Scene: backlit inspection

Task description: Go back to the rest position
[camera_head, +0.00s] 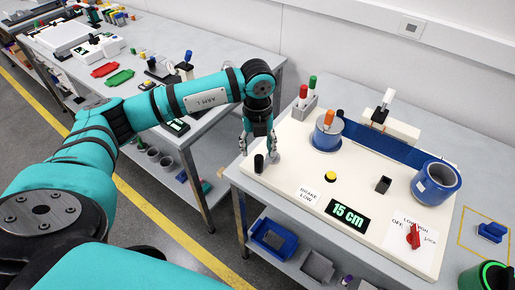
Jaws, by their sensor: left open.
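My left arm comes in from the left in the head view. Its gripper (259,143) points down at the left edge of the cream inspection board (290,178). The gripper is open, with its fingers apart above a black peg (258,164) at the board's edge. I cannot tell whether the fingers touch the board or the round grey part beside them. My right gripper is not in view.
The board holds a blue cylinder (327,138), a blue roll (436,183), a display (347,215) reading 15 cm and a red knob (413,236). A second table (228,48) stands behind my arm. A wall (345,50) closes the back.

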